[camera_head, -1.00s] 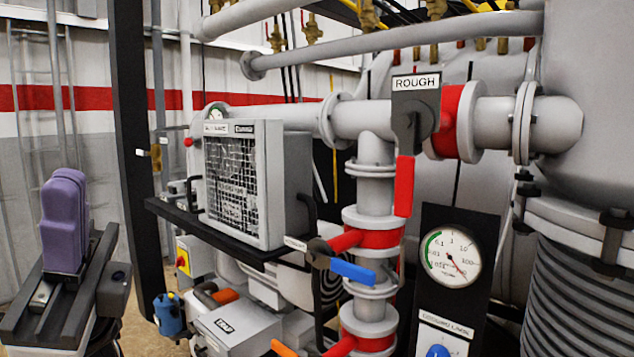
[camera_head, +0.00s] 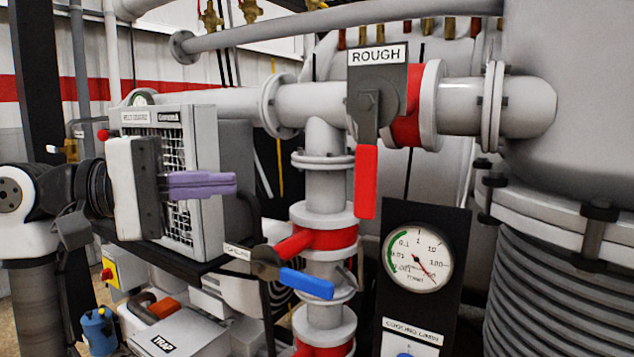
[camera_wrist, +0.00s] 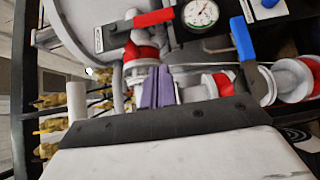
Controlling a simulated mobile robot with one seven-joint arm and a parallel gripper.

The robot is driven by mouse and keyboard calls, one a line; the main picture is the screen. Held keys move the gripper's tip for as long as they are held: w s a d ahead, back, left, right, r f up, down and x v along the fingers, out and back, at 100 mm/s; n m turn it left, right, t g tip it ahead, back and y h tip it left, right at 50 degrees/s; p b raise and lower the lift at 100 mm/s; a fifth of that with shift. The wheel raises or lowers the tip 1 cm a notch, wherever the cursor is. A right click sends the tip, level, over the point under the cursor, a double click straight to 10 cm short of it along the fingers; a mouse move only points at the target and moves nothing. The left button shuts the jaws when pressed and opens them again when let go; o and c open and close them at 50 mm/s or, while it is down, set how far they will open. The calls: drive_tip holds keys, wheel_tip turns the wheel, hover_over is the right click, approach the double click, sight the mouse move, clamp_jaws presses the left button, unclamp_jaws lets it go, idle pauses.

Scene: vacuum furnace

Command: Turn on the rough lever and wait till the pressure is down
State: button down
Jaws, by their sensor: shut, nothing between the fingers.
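The rough lever (camera_head: 366,182) has a red handle that hangs straight down from a grey plate under the "ROUGH" label (camera_head: 377,55). In the wrist view the red handle (camera_wrist: 154,18) lies sideways near the top. The pressure gauge (camera_head: 417,260) is white, on a black panel; its needle points to the lower right, near or past the 100 mark. My gripper (camera_head: 236,183) has purple fingers, shut and empty, pointing right. It is left of the rough lever and apart from it. The fingers also show in the wrist view (camera_wrist: 157,70).
A blue-handled lever (camera_head: 306,284) sits below the rough lever, on the vertical pipe. A grey box with a mesh front (camera_head: 180,235) stands behind my gripper. The large grey vessel (camera_head: 570,80) stands at the right. A blue can (camera_head: 99,330) is at the lower left.

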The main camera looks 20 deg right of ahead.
sight(367, 157)
drive_tip(key=shift+d, duration=0.15)
drive_tip(key=s+d+p, duration=0.4)
drive_tip(key=d, duration=0.8)
drive_tip(key=shift+s, duration=0.2)
drive_tip(key=shift+d+f, duration=0.1)
drive_tip(key=shift+f, duration=0.05)
